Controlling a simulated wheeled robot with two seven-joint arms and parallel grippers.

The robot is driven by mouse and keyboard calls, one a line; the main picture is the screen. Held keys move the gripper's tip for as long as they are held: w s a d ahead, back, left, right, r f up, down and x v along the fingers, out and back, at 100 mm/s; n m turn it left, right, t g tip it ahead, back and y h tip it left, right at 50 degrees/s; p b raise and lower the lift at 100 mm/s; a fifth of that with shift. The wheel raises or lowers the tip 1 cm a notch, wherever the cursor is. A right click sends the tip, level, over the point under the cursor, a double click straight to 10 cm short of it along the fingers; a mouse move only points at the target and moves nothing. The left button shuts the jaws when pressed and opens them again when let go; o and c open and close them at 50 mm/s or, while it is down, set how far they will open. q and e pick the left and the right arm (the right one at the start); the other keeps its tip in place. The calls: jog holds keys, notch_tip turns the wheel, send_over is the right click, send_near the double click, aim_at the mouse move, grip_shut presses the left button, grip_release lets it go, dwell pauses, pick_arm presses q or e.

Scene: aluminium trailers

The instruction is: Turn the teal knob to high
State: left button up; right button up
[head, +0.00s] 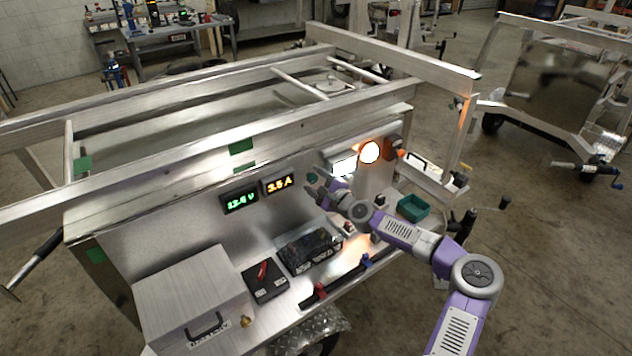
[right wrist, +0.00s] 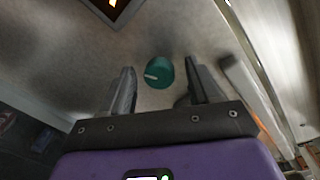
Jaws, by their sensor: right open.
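The teal knob (right wrist: 160,71) is on the upright metal panel, and a pale pointer mark shows on its left side in the right wrist view. In the head view the knob (head: 312,177) is small, just beyond my right gripper, and its setting cannot be read there. My right gripper (head: 314,190) is open and faces the panel. In the right wrist view its two fingers (right wrist: 160,70) appear on either side of the knob, with gaps on both sides. I cannot tell how far the tips are from the panel. My left gripper is not in view.
A green voltage display (head: 240,202) and an amber current display (head: 279,184) are left of the knob. A lit lamp (head: 369,152) is to its right. The shelf below bears a black battery (head: 309,249), a red-handled switch box (head: 264,280) and a green bin (head: 413,207).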

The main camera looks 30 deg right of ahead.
jog(key=s+p, duration=0.1)
jog(key=s, duration=0.6)
jog(key=shift+s+d+r, duration=0.25)
jog(key=shift+d+r, duration=0.05)
jog(key=shift+d, duration=0.1)
jog(key=shift+f, duration=0.1)
